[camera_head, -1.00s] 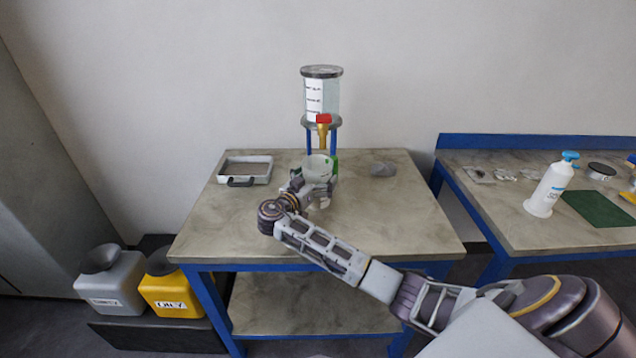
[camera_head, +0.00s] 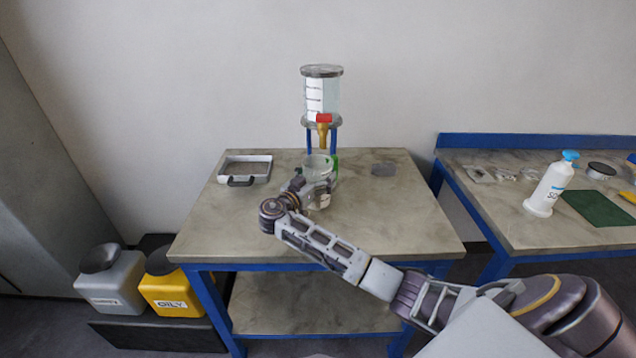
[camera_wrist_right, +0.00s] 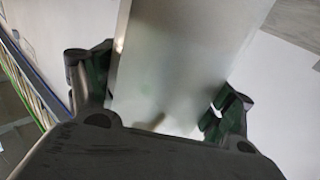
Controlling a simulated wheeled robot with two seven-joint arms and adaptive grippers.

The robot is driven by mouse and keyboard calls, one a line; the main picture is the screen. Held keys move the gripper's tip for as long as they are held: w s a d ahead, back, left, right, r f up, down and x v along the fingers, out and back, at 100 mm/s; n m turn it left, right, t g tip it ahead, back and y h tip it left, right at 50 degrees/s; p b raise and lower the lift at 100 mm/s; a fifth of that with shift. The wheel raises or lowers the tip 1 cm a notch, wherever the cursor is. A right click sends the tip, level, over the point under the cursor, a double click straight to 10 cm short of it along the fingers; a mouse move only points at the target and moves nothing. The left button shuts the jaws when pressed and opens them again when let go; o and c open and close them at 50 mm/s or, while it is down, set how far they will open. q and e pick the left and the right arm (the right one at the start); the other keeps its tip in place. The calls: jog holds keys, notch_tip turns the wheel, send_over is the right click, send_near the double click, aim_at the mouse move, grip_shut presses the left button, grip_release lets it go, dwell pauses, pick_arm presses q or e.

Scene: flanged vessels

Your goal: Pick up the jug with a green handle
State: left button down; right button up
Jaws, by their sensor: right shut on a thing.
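The clear jug (camera_head: 318,163) is on the middle table, below the tap of the glass vessel. Its green handle (camera_head: 336,167) shows at its right side. My right gripper (camera_head: 319,191) is at the near side of the jug and shut on its body, hiding much of the lower part. In the right wrist view, a pale translucent wall of the jug (camera_wrist_right: 185,55) stands between the two fingers of the gripper (camera_wrist_right: 160,98). Whether the jug's base touches the table cannot be told. My left gripper is out of view.
A clear vessel (camera_head: 322,95) with a red-handled brass tap (camera_head: 323,128) stands on a blue stand just above the jug. A white bottle (camera_head: 549,188) stands on the right bench.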

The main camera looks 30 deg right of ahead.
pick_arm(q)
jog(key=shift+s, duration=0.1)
pick_arm(e)
jog(key=shift+r, duration=0.15)
jog(key=shift+r, duration=0.4)
jog(key=shift+s+a+r, duration=0.1)
jog(key=shift+a+r, duration=0.05)
jog(key=shift+r, duration=0.45)
jog(key=shift+a+r, duration=0.1)
jog(key=shift+r, duration=0.5)
jog(key=b, duration=0.2)
send_near(317, 167)
jog(key=a+f, duration=0.2)
jog(key=a, duration=0.3)
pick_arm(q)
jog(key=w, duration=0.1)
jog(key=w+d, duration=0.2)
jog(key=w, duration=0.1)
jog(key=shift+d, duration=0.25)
pick_arm(e)
jog(key=shift+s+a+r, duration=0.15)
jog(key=shift+s, duration=0.2)
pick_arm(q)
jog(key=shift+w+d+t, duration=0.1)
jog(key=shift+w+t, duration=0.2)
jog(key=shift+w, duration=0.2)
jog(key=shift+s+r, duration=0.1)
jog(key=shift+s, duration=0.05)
